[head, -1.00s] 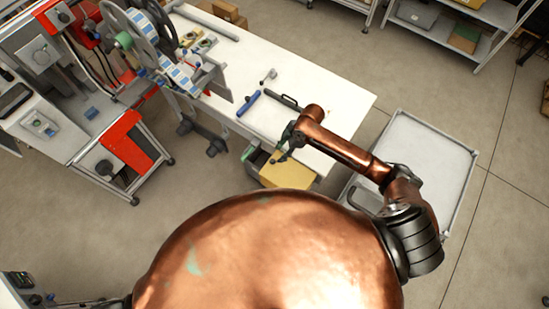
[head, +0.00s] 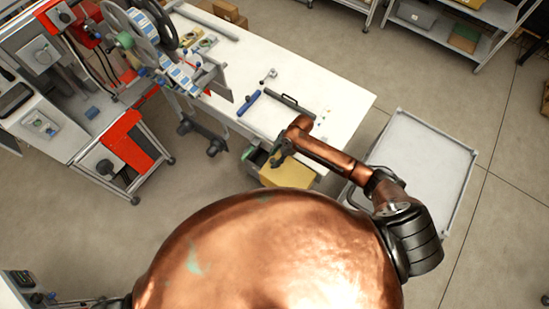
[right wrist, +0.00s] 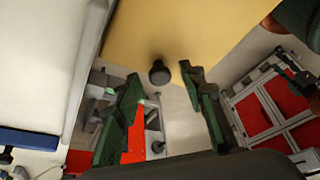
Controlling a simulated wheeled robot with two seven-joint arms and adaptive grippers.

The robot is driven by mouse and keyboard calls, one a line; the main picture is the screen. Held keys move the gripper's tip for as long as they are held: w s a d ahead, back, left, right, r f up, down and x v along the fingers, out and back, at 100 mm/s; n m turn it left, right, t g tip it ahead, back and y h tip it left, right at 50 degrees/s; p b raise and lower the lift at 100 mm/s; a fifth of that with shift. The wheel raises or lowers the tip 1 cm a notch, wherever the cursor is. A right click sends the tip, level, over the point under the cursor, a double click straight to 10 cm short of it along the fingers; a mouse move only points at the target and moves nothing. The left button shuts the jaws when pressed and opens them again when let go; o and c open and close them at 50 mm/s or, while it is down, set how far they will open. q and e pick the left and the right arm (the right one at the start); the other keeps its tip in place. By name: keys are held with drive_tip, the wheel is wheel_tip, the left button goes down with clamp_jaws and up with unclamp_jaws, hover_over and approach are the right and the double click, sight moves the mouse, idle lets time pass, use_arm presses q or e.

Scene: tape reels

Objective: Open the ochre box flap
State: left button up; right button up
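The ochre flap (head: 287,174) is a flat yellow panel at the front of the table, beside a dark open compartment (head: 256,156). In the right wrist view the ochre panel (right wrist: 185,32) fills the upper middle, with a dark round knob (right wrist: 159,72) at its lower edge. My right gripper (head: 278,158) is over the flap's left part in the head view. In the wrist view its two green fingers (right wrist: 160,75) are apart, with the knob showing between their tips. I cannot tell whether they touch it. My left gripper is not in view.
The white table (head: 335,105) holds a blue roller (head: 249,103) and a dark handled bar (head: 290,103). A grey-white cart (head: 425,160) stands to the right of my right arm. The reel machine (head: 150,45) stands at the left. Open floor lies between.

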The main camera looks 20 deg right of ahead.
clamp_jaws()
drive_tip(key=shift+r, duration=0.1)
idle(0.6)
